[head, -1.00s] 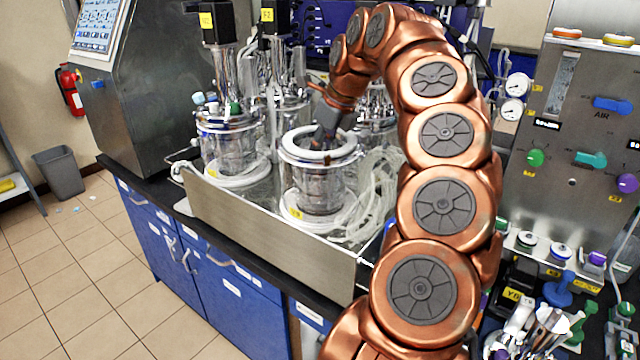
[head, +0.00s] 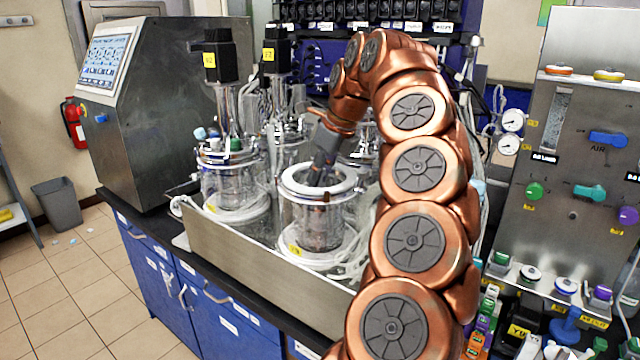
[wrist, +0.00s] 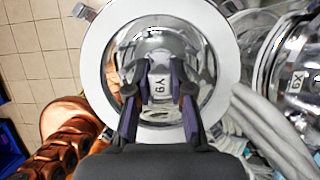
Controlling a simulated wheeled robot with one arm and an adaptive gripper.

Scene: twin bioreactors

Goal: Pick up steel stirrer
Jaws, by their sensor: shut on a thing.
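My gripper (head: 320,176) reaches down through the white ring of an open glass vessel (head: 301,216) standing in a metal tray. Most of the stirrer is hidden by the fingers and the vessel's reflections. In the head view I cannot make it out apart from the glass. Whether it touches the vessel floor cannot be told.
A second vessel (head: 232,185) with a motor column stands close to the left, with more glassware behind. Loose white tubing lies at the right. The steel tray wall (head: 255,246) edges the bench front. A gas panel (head: 575,165) stands right.

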